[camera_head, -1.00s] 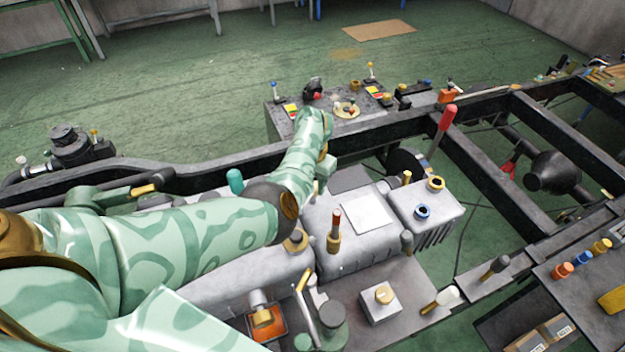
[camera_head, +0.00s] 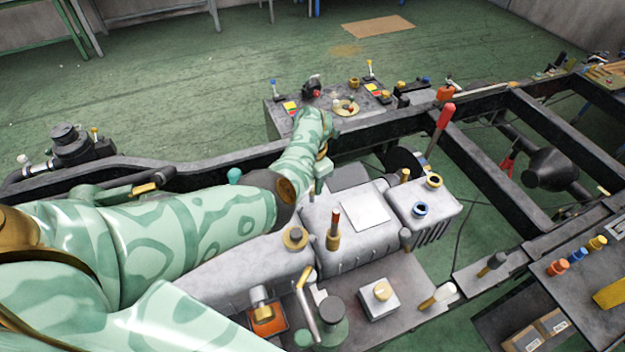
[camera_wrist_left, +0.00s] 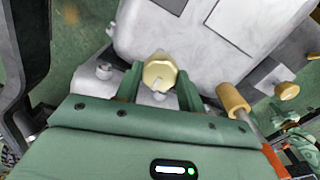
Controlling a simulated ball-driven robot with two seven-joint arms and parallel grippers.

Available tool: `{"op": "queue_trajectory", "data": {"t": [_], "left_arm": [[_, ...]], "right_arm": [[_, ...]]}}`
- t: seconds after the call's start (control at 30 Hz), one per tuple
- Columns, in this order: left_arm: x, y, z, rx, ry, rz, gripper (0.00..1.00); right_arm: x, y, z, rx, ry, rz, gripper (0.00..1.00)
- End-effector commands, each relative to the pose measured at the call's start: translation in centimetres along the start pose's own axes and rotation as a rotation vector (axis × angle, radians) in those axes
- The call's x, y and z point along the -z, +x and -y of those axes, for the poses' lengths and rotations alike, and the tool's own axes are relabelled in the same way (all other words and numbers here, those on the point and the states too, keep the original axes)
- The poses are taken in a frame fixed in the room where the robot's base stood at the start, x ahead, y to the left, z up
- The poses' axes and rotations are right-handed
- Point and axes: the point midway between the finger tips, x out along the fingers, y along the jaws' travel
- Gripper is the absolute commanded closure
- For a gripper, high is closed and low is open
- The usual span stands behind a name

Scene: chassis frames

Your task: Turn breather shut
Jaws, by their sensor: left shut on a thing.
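The breather appears to be the round brass cap (camera_wrist_left: 160,72) at the edge of the grey casting in the left wrist view. It has a small pale mark or slot on its face. My left gripper (camera_wrist_left: 158,88) has its two green fingers on either side of the cap and is shut on it. In the head view my left arm reaches over the grey gearbox (camera_head: 345,245), and its wrist hides the cap and the fingertips.
A brass knob (camera_head: 295,237) sits nearby. Black chassis rails (camera_head: 220,160) run behind.

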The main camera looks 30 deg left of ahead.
Motion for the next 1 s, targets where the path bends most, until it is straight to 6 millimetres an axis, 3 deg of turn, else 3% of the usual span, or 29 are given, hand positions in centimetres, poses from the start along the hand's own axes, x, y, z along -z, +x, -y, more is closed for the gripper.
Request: {"op": "queue_trajectory", "data": {"t": [0.17, 0.2, 0.23, 0.27, 0.53, 0.63, 0.77, 1.0], "left_arm": [[-0.1, -0.1, 0.0, -0.002, 0.003, 0.001, 0.84], [-0.1, -0.1, 0.0, -0.002, 0.003, 0.001, 0.5], [-0.1, 0.0, 0.0, -0.002, 0.002, 0.001, 0.42], [0.0, 0.0, 0.0, -0.002, 0.002, 0.001, 0.4], [0.0, -0.1, 0.0, -0.001, 0.001, 0.0, 0.4], [0.0, -1.0, 0.0, -0.002, 0.001, 0.001, 0.4], [-0.1, -3.7, 0.0, -0.003, 0.0, 0.004, 0.4], [-0.1, -10.4, 0.0, -0.003, 0.0, 0.004, 0.4]], "right_arm": [[0.0, 0.0, 0.0, 0.0, 0.0, 0.0, 1.0], [0.0, 0.0, 0.0, 0.0, 0.0, 0.0, 1.0], [0.0, 0.0, 0.0, 0.0, 0.0, 0.0, 1.0], [0.0, 0.0, 0.0, 0.0, 0.0, 0.0, 1.0], [0.0, -0.1, 0.0, 0.0, 0.0, 0.0, 1.0], [0.1, -0.6, 0.0, 0.0, 0.0, -0.002, 1.0], [0.4, -2.1, -0.1, -0.002, 0.0, -0.006, 1.0], [1.0, -4.9, -0.3, -0.004, 0.001, -0.014, 1.0]]}}
